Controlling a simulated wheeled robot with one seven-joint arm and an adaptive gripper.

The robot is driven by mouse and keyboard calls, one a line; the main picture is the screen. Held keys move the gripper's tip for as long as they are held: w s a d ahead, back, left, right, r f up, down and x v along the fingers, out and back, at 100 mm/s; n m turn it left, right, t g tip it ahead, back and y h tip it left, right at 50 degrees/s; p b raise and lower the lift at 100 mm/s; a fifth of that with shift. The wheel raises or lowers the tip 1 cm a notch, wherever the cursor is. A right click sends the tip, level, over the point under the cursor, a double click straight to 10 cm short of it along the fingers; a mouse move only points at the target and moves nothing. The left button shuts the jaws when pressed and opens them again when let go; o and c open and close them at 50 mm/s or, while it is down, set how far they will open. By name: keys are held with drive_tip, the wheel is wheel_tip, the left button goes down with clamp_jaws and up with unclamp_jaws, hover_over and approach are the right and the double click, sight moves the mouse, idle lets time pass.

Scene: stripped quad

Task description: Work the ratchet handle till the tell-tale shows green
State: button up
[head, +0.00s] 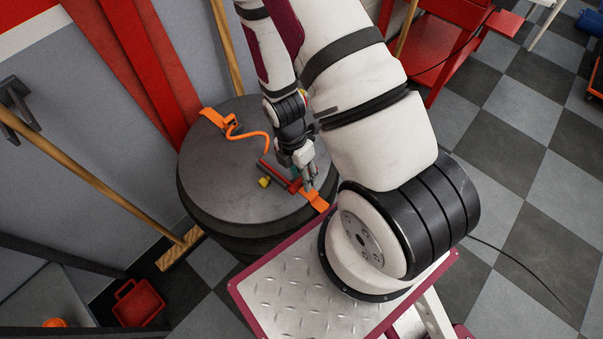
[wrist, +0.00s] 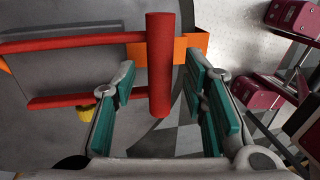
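A red ratchet handle (head: 278,176) lies on top of a dark drum (head: 215,165), joined to an orange strap (head: 314,199) at the drum's near right edge. In the wrist view the handle has two red side arms and a thick red grip bar (wrist: 160,65). My gripper (wrist: 161,78) is open, its teal-padded fingers on either side of the grip bar, with gaps showing on both sides. In the head view my gripper (head: 307,174) is over the handle and partly hides it. A small yellow part (head: 264,182) sits beside the handle. I see no green tell-tale.
An orange hook and strap end (head: 230,124) lies at the drum's back left. A wooden-handled broom (head: 180,246) leans at left, near a red container (head: 138,302). Red shelving (head: 460,55) stands behind right. Checkered floor (head: 520,190) is open at right.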

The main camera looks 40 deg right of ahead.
clamp_jaws()
drive_tip(key=shift+r, duration=0.1)
